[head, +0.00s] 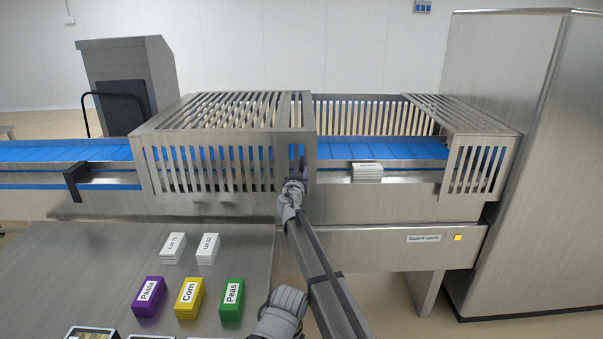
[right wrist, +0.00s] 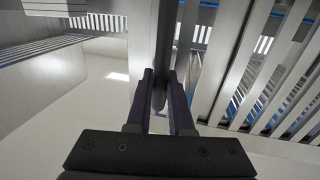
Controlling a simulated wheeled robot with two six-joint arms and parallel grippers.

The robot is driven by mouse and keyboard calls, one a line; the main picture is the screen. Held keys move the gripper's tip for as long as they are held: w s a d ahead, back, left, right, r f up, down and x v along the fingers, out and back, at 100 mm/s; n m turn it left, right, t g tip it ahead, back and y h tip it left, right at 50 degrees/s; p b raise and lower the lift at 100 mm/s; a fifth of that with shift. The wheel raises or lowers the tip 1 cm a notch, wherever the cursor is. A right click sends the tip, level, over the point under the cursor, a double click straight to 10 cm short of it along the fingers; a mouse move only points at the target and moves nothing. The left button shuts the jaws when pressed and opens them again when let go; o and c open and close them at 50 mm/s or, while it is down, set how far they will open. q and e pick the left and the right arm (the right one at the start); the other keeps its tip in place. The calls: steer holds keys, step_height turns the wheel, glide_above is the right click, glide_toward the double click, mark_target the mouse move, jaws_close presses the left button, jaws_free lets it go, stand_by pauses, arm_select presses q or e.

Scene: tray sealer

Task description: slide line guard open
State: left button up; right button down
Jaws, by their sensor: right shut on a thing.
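My right gripper (head: 295,178) is at the guard's right front edge. In the right wrist view, its two dark fingers (right wrist: 166,88) are shut on an upright dark handle bar (right wrist: 166,45). My left gripper's fingers are not in view.
A white stack (head: 367,171) lies at the front of the uncovered stretch. A yellow lamp (head: 457,237) shows beside a "Guard open" label (head: 424,238). Purple, yellow and green boxes and two white stacks stand on the steel table (head: 85,262). A tall steel cabinet (head: 530,150) bounds the right.

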steer(key=c, duration=0.8)
jaws_free()
steer(key=shift+s, duration=0.1)
steer(key=shift+s, duration=0.25)
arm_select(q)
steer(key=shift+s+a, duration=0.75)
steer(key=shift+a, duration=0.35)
arm_select(e)
steer(key=s+a, duration=0.1)
steer(key=s, duration=0.6)
steer(key=shift+a, duration=0.15)
